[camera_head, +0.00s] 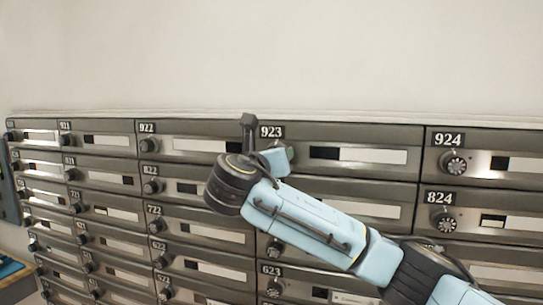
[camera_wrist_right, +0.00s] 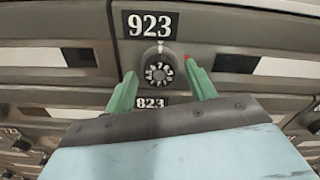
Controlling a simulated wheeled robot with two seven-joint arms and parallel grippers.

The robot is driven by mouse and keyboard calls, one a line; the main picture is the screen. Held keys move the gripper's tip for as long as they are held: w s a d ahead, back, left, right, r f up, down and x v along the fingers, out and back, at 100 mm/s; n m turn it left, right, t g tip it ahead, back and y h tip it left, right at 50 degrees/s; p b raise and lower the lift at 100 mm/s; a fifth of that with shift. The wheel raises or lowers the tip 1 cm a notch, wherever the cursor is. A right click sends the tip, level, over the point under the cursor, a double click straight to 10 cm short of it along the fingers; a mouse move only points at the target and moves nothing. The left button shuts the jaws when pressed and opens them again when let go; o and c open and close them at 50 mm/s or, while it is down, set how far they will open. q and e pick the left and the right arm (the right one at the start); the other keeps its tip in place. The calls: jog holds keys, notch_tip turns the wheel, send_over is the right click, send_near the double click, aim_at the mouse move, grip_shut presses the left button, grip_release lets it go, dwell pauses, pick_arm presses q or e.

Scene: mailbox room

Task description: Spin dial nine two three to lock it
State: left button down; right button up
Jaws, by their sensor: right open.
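The mailbox door labelled 923 (camera_head: 360,138) is in the top row in the head view, right of the middle. Its dial is mostly hidden behind my right gripper (camera_head: 284,152) in that view. In the right wrist view, the dial (camera_wrist_right: 158,72) is a round black knob with white numerals, below the 923 label (camera_wrist_right: 150,24). My right gripper (camera_wrist_right: 162,90) is open, with one green finger on each side of the dial. The fingers look apart from it, but I cannot tell the depth exactly. My left gripper is not in view.
Neighbouring dials stick out from the other doors: 922 (camera_head: 142,146) to the left, 924 (camera_head: 453,163) to the right and 824 (camera_head: 443,219) below that. The label 823 (camera_wrist_right: 150,102) sits just under the dial between my fingers. The wall above is bare.

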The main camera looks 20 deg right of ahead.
jog(key=c, duration=1)
jog(key=shift+f+m, duration=0.1)
jog(key=shift+m, duration=0.3)
jog(key=m+b, duration=0.3)
jog(key=m, duration=0.8)
jog(key=m+b, duration=0.3)
jog(key=m, duration=0.8)
jog(key=m+b, duration=0.3)
jog(key=m, duration=0.9)
jog(key=shift+a+r, duration=0.1)
jog(key=shift+r, duration=0.15)
